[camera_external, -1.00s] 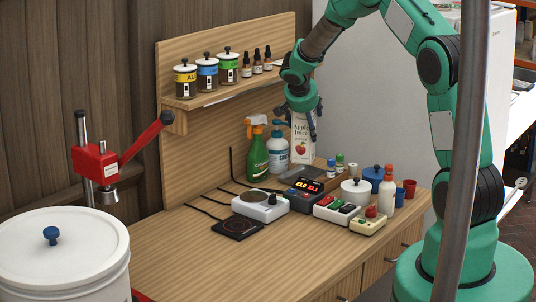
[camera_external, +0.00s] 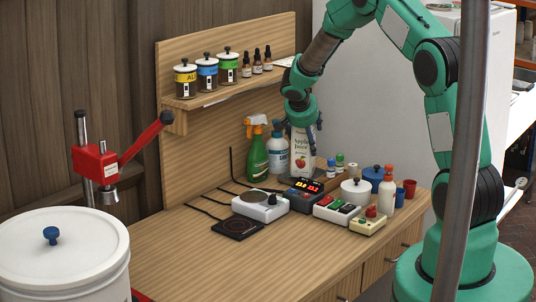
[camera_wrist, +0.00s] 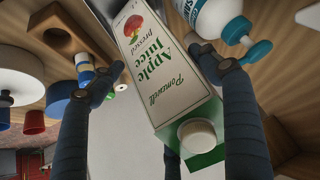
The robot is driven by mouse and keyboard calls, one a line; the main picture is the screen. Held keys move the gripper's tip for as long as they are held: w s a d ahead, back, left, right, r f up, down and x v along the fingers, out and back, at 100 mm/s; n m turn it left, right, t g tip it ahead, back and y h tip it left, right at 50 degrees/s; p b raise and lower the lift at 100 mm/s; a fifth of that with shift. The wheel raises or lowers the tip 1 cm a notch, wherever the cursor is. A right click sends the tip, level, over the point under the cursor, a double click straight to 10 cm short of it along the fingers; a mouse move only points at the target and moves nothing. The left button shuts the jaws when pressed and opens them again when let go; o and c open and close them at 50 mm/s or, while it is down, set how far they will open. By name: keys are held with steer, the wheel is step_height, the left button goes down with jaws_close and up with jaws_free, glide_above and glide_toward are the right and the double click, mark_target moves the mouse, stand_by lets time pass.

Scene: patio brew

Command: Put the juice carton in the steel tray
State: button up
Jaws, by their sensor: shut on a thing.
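The juice carton (camera_external: 302,158) is white, with an apple and "Apple Juice" on its front. It looks upright in the external view, at the back of the wooden bench. My gripper (camera_external: 303,128) is at its upper part, from above. I cannot make out the steel tray in either view.
A green spray bottle (camera_external: 254,155) and a white pump bottle (camera_external: 278,150) stand close left of the carton. A display box (camera_external: 304,190), a white pot (camera_external: 355,191) and a blue pot (camera_external: 373,176) stand in front and right. The bench's front left (camera_external: 185,262) is clear.

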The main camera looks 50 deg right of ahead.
steer(key=shift+f, duration=0.55)
steer(key=o, duration=2)
steer(key=shift+f, duration=0.1)
steer(key=shift+a+r, duration=0.1)
steer(key=shift+r, duration=0.25)
steer(key=v, duration=1.1)
steer(key=shift+s+a+r, duration=0.15)
steer(key=shift+s+a, duration=0.05)
steer(key=shift+s, duration=0.05)
